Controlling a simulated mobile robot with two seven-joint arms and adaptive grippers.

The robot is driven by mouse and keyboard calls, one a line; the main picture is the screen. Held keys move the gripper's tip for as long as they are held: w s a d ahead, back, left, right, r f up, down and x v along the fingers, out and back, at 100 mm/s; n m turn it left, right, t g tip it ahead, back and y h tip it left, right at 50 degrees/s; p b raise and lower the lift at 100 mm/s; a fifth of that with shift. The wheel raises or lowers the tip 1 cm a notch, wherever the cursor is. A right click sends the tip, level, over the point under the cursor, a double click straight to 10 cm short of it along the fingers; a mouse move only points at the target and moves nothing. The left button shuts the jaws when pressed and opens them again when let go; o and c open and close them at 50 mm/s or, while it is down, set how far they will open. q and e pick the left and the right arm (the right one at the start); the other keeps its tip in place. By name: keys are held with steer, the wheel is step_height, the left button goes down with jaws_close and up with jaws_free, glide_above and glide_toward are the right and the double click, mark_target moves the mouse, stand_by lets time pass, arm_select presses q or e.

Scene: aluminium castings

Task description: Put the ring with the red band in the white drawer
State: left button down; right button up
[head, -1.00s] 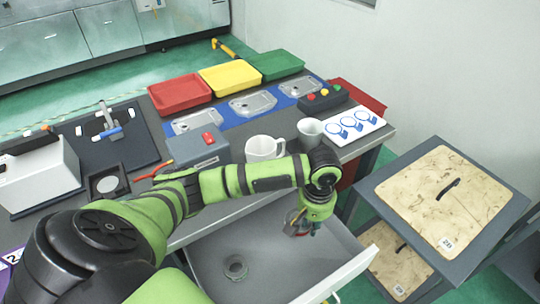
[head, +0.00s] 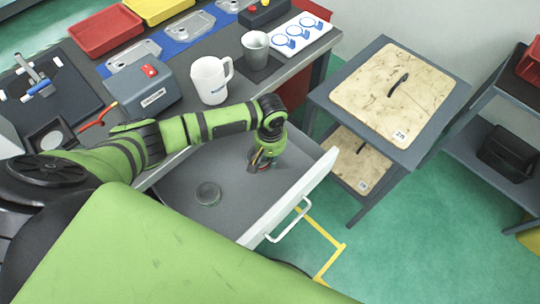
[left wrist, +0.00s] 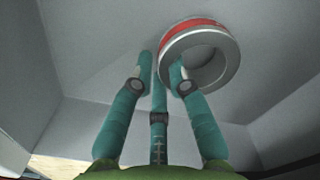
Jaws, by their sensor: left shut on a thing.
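The white drawer (head: 313,185) is pulled open below the worktop, with a grey floor inside. My left gripper (head: 262,164) points down into the drawer near its far right corner. In the left wrist view, the ring with the red band (left wrist: 226,78) is at the fingertips of the left gripper (left wrist: 161,62), with one finger at its hole. The gripper is shut on this ring. The ring looks tilted, and I cannot tell whether it touches the drawer floor. My right gripper is out of view.
A small grey ring-shaped piece (head: 208,194) lies in the drawer, left of the gripper. A white mug (head: 209,82) and a grey cup (head: 255,50) stand on the worktop above. A wood-topped stand (head: 385,90) is to the right of the drawer.

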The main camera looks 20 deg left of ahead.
arm_select(q)
steer(key=shift+f, duration=0.1)
steer(key=c, duration=1.2)
jaws_free()
step_height(320, 180, up, 12)
